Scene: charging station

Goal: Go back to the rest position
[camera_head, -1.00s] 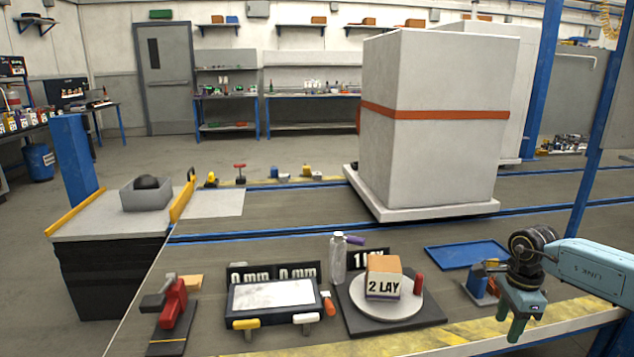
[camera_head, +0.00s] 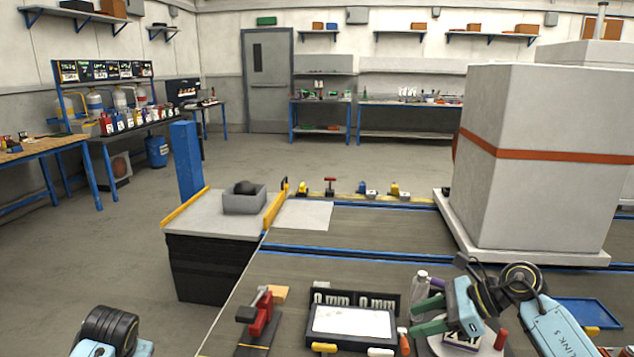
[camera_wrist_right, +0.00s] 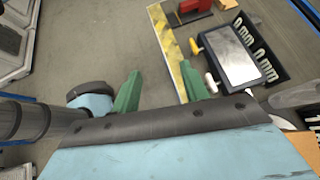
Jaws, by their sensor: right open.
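My right gripper (camera_head: 427,316) reaches in from the right over the front table, with its two green fingers apart and nothing between them. It hangs in front of the round turntable (camera_head: 440,347) and its labelled block, hiding part of both. In the right wrist view the open green fingers (camera_wrist_right: 158,88) show above the floor and the yellow-striped table edge. My left arm shows only as a dark joint and pale blue link at the bottom left; its gripper is out of view.
The front table holds a display panel (camera_head: 350,320), a red clamp-like tool (camera_head: 262,315), a clear bottle (camera_head: 420,287) and a blue tray (camera_head: 587,314). A large white crate (camera_head: 540,160) stands behind. A grey bin (camera_head: 244,203) sits on the left stand. Open floor lies left.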

